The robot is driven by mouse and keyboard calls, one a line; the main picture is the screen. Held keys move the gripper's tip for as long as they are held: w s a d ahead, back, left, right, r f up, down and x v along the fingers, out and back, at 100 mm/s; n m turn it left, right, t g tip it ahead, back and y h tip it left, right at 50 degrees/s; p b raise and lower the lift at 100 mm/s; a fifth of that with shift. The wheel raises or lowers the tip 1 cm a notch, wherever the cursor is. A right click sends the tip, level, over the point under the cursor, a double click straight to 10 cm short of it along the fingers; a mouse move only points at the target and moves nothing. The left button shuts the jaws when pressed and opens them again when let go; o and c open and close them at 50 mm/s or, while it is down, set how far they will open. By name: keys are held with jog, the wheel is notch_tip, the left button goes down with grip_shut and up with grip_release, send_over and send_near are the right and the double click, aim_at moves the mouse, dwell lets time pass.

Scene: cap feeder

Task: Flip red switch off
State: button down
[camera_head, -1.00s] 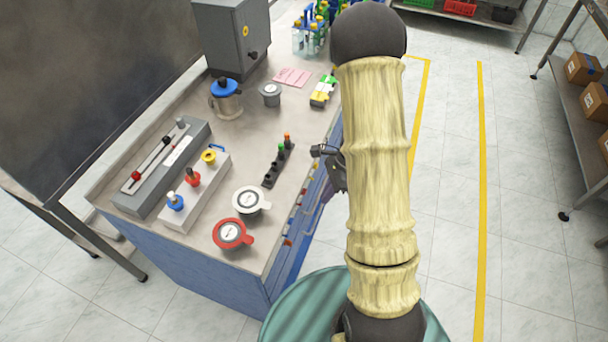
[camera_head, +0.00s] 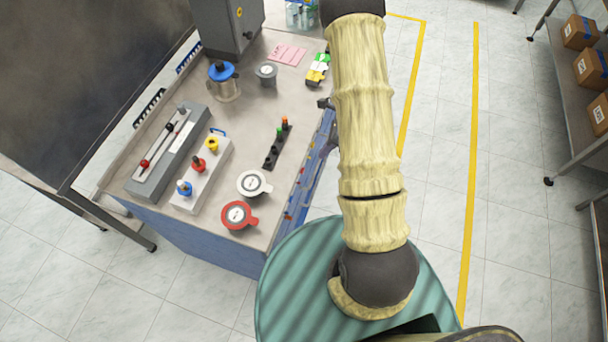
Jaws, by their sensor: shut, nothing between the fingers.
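The red switch (camera_head: 198,164) is a red-based toggle in the middle of a white box (camera_head: 217,162) on the bench, between a blue switch (camera_head: 184,188) and a yellow switch (camera_head: 212,144). Its exact lever position is too small to tell. My gripper (camera_head: 325,103) shows only as a small dark part at the bench's right edge, mostly hidden behind my yellow-sleeved arm. It is shut and empty, well to the right of the red switch and apart from it.
A grey slider box (camera_head: 172,150) with a red knob is left of the switch box. A white round-lidded item (camera_head: 252,184), a red one (camera_head: 238,216) and a dark strip of buttons (camera_head: 270,158) are to its right. A blue-lidded pot (camera_head: 223,82) stands behind.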

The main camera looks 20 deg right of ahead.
jog(key=p+x, duration=0.3)
jog(key=x, duration=1)
jog(key=shift+f, duration=0.15)
